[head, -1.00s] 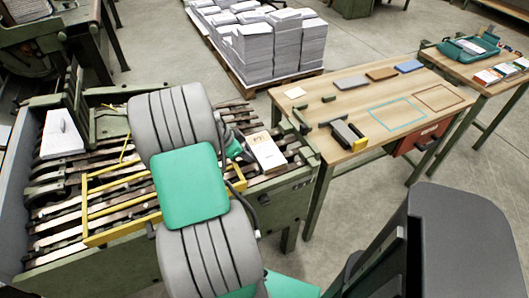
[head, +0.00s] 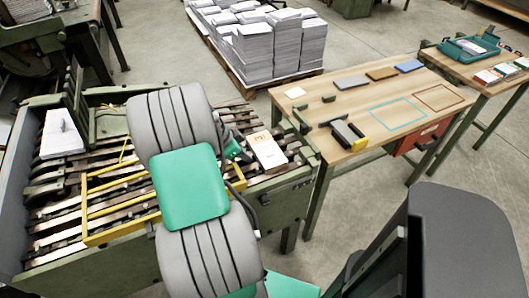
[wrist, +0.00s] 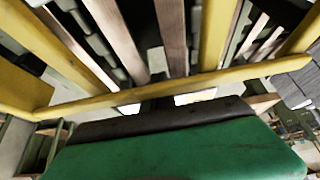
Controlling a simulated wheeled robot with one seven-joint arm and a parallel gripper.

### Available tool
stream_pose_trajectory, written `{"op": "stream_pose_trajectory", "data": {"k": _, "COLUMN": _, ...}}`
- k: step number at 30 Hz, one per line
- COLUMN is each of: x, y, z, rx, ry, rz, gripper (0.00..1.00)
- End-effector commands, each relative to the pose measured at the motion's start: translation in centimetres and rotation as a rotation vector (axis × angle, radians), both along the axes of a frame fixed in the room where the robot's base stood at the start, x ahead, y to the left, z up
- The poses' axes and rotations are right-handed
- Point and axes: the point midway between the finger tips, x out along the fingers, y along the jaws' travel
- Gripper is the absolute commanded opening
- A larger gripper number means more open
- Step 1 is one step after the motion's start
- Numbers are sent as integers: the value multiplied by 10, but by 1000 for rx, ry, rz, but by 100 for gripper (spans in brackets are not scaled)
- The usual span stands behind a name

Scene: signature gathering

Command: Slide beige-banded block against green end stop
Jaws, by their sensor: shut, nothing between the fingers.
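A pale block (head: 268,152) with a beige-brown side and small marks on top lies near the right end of the slatted machine bed. I take it as the beige-banded block, though its band is too small to make out. A green end piece (head: 301,128) stands at the bed's right end, beyond the block with a gap; I cannot tell whether it is the end stop. My gripper is mostly hidden behind my arm in the head view. In the wrist view its green body fills the bottom, and its dark fingers (wrist: 160,104) look shut and empty, near a yellow bar.
A yellow frame (head: 98,208) lies across the slats below my arm. Another white block (head: 62,137) stands at the bed's left. A wooden table (head: 350,105) stands to the right, with a black-yellow tool (head: 348,134) on it. Stacked paper (head: 270,48) is behind.

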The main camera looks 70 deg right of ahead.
Motion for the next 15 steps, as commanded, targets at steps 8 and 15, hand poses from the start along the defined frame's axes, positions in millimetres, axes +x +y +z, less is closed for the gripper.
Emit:
{"op": "stream_pose_trajectory", "data": {"k": 8, "x": 5, "y": 5, "z": 0, "rx": 0, "ry": 0, "rz": 0, "gripper": 0}}
{"op": "stream_pose_trajectory", "data": {"k": 15, "x": 5, "y": 5, "z": 12, "rx": -2, "ry": -2, "rz": 0, "gripper": 0}}
